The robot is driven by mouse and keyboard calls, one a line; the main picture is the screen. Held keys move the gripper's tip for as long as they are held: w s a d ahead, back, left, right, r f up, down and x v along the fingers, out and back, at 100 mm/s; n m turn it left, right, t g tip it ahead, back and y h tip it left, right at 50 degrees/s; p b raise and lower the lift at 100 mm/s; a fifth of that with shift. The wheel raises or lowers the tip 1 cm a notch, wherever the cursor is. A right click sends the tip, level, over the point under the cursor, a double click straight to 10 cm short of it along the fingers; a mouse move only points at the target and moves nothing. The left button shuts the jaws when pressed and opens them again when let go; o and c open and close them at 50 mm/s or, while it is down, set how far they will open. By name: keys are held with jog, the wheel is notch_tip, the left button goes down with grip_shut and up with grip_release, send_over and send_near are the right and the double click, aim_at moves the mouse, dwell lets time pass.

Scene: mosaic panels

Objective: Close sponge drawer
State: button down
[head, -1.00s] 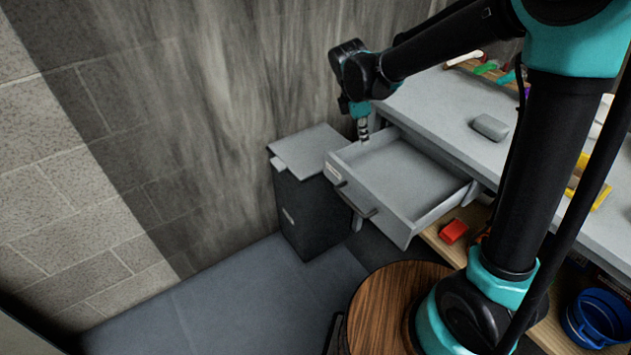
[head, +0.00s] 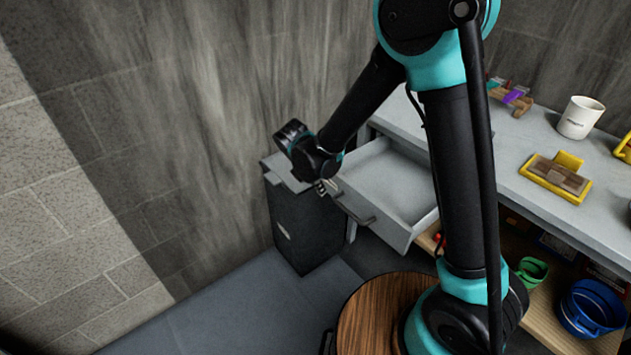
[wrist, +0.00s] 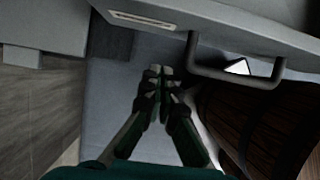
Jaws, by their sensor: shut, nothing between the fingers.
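The grey drawer (head: 385,181) stands pulled out and open from under the workbench in the head view. Its inside looks empty where it shows. Its front panel, label and bar handle (wrist: 235,76) cross the top of the wrist view. My gripper (wrist: 160,70) is shut and empty, with its fingertips just outside the front panel and to the left of the handle. In the head view my gripper (head: 325,188) is at the drawer's front left corner, partly hidden by my wrist. I cannot tell whether it touches the panel.
A dark bin with a grey lid (head: 305,225) stands left of the drawer against the wall. A round wooden top (head: 375,310) is in front. The workbench (head: 535,130) holds a white mug (head: 580,117) and a yellow-handled tool (head: 560,178). A blue bucket (head: 590,310) sits lower right.

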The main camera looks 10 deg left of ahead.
aim_at(331, 186)
jog(key=shift+w+d+f, duration=0.35)
jog(key=shift+w+d, duration=0.35)
jog(key=shift+w, duration=0.2)
jog(key=shift+w+d+f, duration=0.3)
jog(key=shift+w+d, duration=0.4)
jog(key=shift+w, duration=0.2)
jog(key=w+d, duration=0.5)
jog(key=w, duration=0.2)
jog(key=w+d, duration=0.6)
jog(key=w, duration=0.1)
jog(key=w+d, duration=0.6)
jog(key=w, duration=0.1)
jog(key=shift+w, duration=0.35)
